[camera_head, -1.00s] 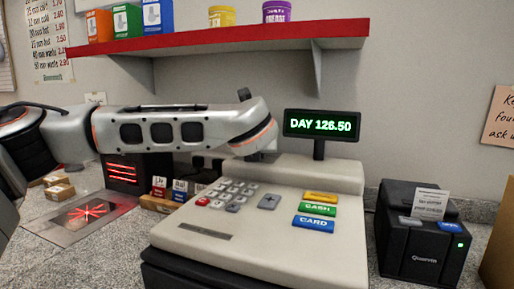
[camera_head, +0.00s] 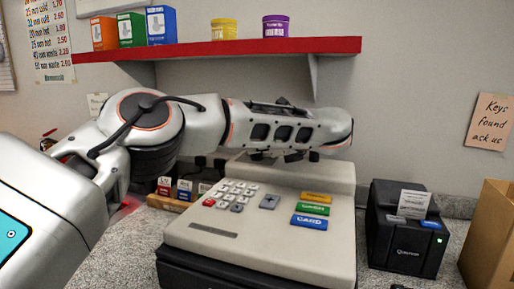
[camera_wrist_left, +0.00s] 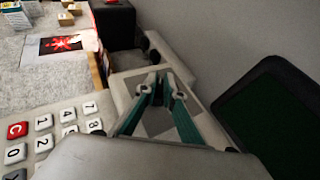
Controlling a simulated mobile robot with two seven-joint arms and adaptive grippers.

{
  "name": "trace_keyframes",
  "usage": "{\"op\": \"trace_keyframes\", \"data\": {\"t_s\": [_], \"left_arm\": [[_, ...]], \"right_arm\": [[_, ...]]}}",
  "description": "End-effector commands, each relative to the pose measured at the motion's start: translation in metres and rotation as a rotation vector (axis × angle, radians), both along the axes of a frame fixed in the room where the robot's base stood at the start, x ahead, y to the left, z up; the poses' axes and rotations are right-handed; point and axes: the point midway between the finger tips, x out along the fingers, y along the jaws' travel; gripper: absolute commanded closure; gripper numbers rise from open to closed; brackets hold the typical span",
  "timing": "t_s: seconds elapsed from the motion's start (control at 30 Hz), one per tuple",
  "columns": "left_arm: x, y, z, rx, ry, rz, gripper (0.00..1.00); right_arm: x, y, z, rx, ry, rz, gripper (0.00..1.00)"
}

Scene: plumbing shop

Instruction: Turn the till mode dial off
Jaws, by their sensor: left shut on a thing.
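The till (camera_head: 270,225) stands on the counter with its keypad and coloured keys facing me. My left gripper (camera_head: 285,156) is over the till's raised back part, with the arm reaching in from the left. In the left wrist view, the teal fingers of my left gripper (camera_wrist_left: 158,84) come together over a pale till surface. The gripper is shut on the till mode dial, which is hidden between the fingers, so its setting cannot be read. My right gripper is out of view.
A black receipt printer (camera_head: 402,235) stands right of the till, with a cardboard box (camera_head: 490,240) beyond it. A red-edged shelf (camera_head: 220,50) with boxes and tins hangs above my arm. Small boxes (camera_head: 172,191) stand left of the till.

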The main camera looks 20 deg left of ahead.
Motion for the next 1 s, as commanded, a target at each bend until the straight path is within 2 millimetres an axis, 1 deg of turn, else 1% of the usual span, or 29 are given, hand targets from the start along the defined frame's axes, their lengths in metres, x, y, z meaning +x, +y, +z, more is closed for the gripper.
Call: {"op": "trace_keyframes", "data": {"t_s": [0.3,0.77,0.8,0.83,1.0], "left_arm": [[-0.0003,-0.0008,-0.0034,-0.002,0.006,0.058,1.00],[-0.0004,-0.0006,-0.0041,-0.002,0.007,0.064,1.00],[-0.0003,-0.0006,-0.0041,-0.003,0.007,0.063,0.81],[-0.0003,-0.0006,-0.0039,-0.003,0.007,0.063,0.75],[0.0000,-0.0003,-0.0025,-0.001,0.004,0.063,0.75]], "right_arm": [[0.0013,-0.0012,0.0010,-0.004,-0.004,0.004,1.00],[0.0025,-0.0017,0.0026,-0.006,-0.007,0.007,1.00],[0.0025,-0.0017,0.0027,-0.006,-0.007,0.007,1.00],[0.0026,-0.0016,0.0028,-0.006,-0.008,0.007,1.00],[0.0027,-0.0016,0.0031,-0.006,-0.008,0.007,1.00]]}}
